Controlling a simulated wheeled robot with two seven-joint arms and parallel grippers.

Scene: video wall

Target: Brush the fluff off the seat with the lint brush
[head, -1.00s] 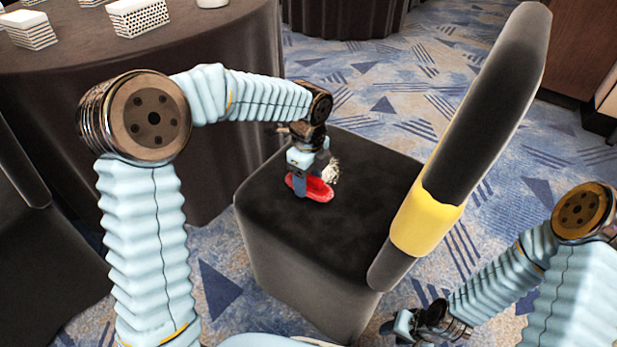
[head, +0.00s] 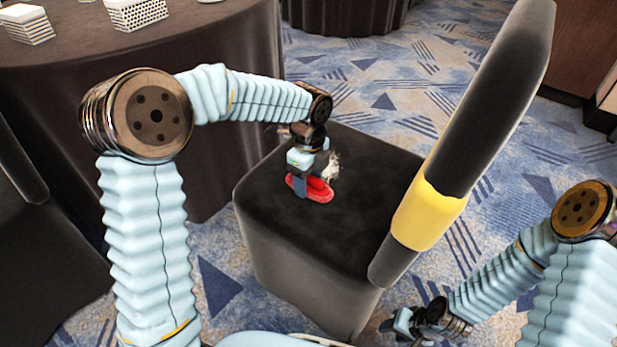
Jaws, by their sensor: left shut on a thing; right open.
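The dark seat (head: 362,205) of a chair is in the middle of the head view. My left gripper (head: 305,181) is low over the seat, shut on the red lint brush (head: 319,191). The brush lies flat at seat level; I cannot tell whether its underside touches the cloth. A pale tuft of fluff (head: 332,166) shows right behind the brush, close against it and partly hidden. My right gripper (head: 408,325) is open and empty, low in front of the chair at the lower right, over the carpet.
The chair's tall backrest (head: 492,110) with a yellow band (head: 428,207) rises right of the seat. A dark-clothed round table (head: 110,75) with patterned boxes (head: 136,12) stands at the back left. Another dark chair (head: 40,250) is at the left. The seat's right part is clear.

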